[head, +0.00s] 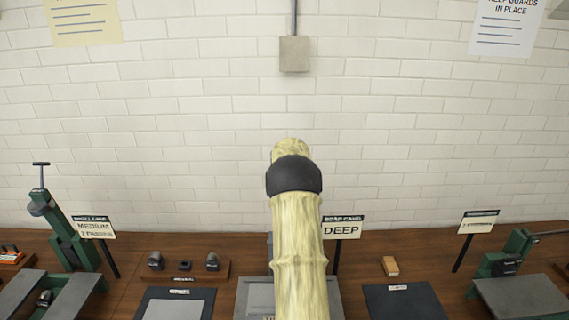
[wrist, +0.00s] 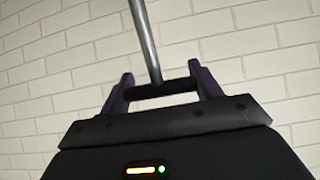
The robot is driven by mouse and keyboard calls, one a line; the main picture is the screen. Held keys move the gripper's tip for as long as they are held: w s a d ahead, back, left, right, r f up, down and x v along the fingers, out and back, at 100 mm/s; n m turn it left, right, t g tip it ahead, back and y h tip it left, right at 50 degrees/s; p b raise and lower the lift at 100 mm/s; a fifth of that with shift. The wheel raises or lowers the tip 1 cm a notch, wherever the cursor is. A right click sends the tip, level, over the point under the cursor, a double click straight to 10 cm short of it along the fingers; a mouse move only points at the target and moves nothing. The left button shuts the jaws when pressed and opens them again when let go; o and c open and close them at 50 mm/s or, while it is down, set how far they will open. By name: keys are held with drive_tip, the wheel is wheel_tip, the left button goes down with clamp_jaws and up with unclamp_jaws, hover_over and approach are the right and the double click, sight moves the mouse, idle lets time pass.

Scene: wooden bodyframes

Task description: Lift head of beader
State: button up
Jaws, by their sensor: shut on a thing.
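In the wrist view my gripper (wrist: 160,84) is shut on a dark handle bar (wrist: 178,87) that lies crosswise between its two fingers. A metal rod (wrist: 147,38) runs up from the bar, tilted slightly left. In the head view my own arm fills the middle and hides my gripper and most of what stands behind it. A grey base plate (head: 253,295) shows on both sides of the arm, beside a card (head: 342,231) reading "DEEP". I cannot see the beader's head there.
A green machine with a T-handle (head: 72,235) stands at the left. Another green machine with a side handle (head: 511,252) stands at the right. Small dark blocks on a wooden rack (head: 187,272) and a tan block (head: 390,266) lie on the bench. A brick wall (head: 200,130) is behind.

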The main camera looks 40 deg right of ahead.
drive_tip(key=shift+s+f, duration=0.1)
drive_tip(key=shift+f, duration=0.6)
drive_tip(key=o, duration=1.2)
drive_tip(key=shift+o, duration=0.9)
drive_tip(key=shift+w, duration=0.3)
drive_tip(key=shift+s+r, duration=0.25)
drive_tip(key=shift+r, duration=0.2)
drive_tip(key=b+v, duration=0.7)
drive_tip(key=v, duration=0.9)
drive_tip(key=shift+s+a+r+b, duration=0.2)
drive_tip(key=shift+a+b, duration=0.1)
